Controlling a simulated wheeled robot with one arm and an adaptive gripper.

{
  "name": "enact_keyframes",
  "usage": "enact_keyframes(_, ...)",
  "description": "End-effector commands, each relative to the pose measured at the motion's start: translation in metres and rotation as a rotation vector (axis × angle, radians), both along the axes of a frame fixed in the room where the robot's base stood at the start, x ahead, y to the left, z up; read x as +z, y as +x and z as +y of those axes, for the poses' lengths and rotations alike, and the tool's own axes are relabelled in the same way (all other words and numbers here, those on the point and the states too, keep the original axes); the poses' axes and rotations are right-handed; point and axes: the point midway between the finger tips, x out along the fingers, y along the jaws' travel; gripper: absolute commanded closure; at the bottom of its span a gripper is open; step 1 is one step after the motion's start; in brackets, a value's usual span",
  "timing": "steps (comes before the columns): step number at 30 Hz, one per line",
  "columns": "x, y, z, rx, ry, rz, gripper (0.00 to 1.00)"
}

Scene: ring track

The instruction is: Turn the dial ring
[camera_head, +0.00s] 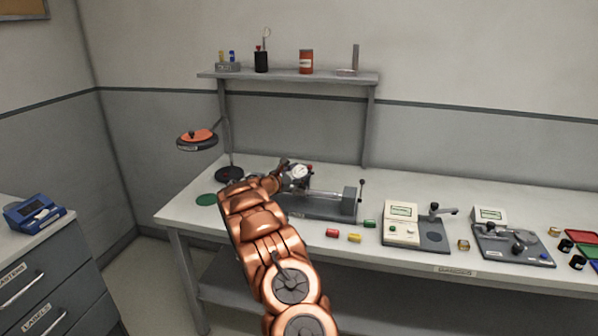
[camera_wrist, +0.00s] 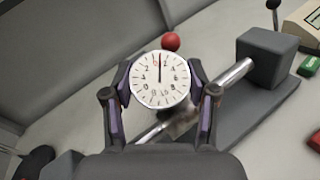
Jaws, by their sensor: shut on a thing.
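The dial (camera_head: 299,172) sits on a shaft of the grey bench fixture, on the workbench. In the wrist view its white numbered face (camera_wrist: 160,80) fills the space between my fingers, with a dark needle pointing to the top and a small red mark near the top. My gripper (camera_wrist: 162,84) is shut on the dial ring, one finger against each side of its rim. In the head view my copper arm hides the gripper and part of the fixture. A red ball knob (camera_wrist: 170,41) shows just behind the dial.
The fixture's grey end block (camera_head: 350,200) and an upright lever (camera_head: 361,190) stand to the right. Red, yellow and green blocks (camera_head: 354,238) lie in front. A magnifier lamp (camera_head: 197,139) hangs at the left. A shelf (camera_head: 290,77) is above.

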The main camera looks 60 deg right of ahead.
Motion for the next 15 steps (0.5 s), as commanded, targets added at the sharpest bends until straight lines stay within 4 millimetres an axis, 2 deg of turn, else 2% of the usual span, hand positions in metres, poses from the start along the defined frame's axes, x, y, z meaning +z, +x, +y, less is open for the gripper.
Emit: enact_keyframes(15,0.001,0.0009,-0.0002,-0.17,0.041,-0.113,0.77)
